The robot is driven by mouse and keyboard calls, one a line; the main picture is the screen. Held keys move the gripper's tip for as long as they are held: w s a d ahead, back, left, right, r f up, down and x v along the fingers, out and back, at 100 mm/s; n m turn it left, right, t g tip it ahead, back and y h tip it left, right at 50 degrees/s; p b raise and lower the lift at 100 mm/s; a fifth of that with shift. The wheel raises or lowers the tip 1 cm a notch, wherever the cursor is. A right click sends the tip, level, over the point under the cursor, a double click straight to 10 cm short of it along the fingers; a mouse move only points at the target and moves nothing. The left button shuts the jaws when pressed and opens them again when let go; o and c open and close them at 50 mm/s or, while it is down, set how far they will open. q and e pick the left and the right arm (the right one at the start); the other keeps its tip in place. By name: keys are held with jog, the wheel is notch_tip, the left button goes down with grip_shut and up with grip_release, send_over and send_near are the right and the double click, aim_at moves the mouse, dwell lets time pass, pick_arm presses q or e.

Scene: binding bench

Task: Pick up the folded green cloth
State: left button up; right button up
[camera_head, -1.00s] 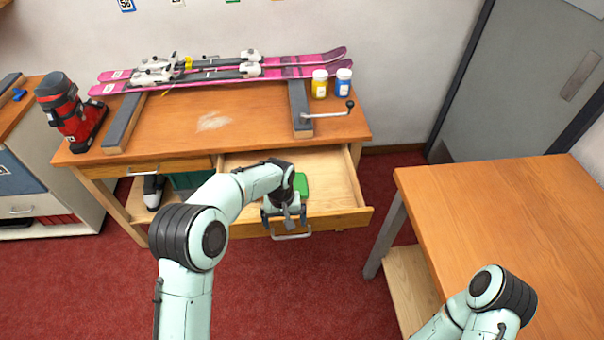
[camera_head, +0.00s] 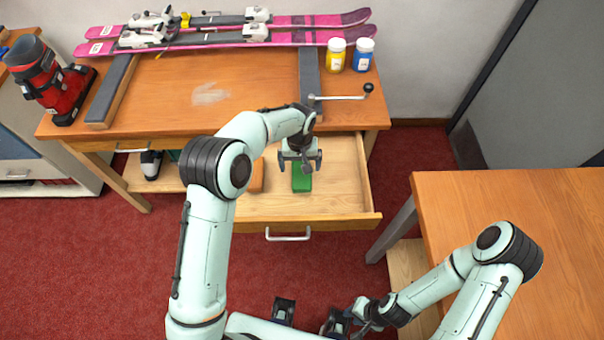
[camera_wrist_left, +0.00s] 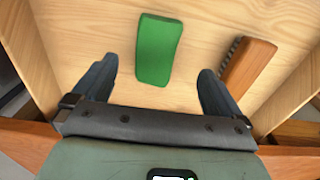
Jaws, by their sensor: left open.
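The folded green cloth (camera_head: 302,182) lies as a small flat block on the floor of the open drawer (camera_head: 340,190). My left gripper (camera_head: 301,160) is open and empty above the drawer, with the cloth just in front of it in the head view. In the left wrist view, the cloth (camera_wrist_left: 158,48) shows in the gap between the two spread fingers of my left gripper (camera_wrist_left: 157,78), beyond the tips and not touching them. My right gripper (camera_head: 338,322) is low at the bottom of the head view, away from the drawer, its jaws unclear.
A brown block with dark bristles, like a brush (camera_wrist_left: 247,70), lies beside the cloth in the drawer. A wooden table (camera_head: 520,220) is at right.

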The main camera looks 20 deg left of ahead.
aim_at(302, 177)
pick_arm(q)
jog(key=f, duration=0.7)
jog(key=shift+w+d+f, duration=0.2)
jog(key=shift+f, duration=0.05)
jog(key=shift+c, duration=0.3)
jog(key=c, duration=1)
